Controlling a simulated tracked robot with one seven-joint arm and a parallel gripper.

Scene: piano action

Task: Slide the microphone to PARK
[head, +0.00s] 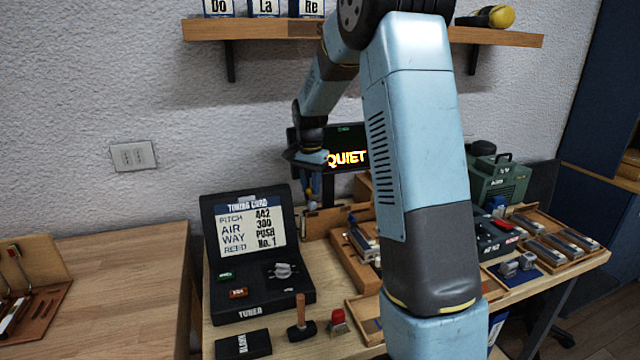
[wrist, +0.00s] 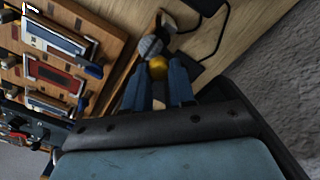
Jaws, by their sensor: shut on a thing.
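The microphone, with a grey mesh head and a yellow part, shows in the wrist view (wrist: 150,46). My gripper (wrist: 158,80) has its two blue fingers shut on it at the yellow part, with the mesh head beyond the fingertips. In the head view my gripper (head: 311,186) points down near the back of the workbench, right of the TUNING CARD case. The microphone is small and partly hidden there. I cannot make out a PARK mark in either view.
The black tuner case (head: 257,306) stands open to the left. A lit QUIET sign (head: 346,159) is behind my gripper. A wooden tray (head: 352,262) and a green machine (head: 497,180) stand to the right. In the wrist view, a dark cable (wrist: 218,45) runs beside the microphone.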

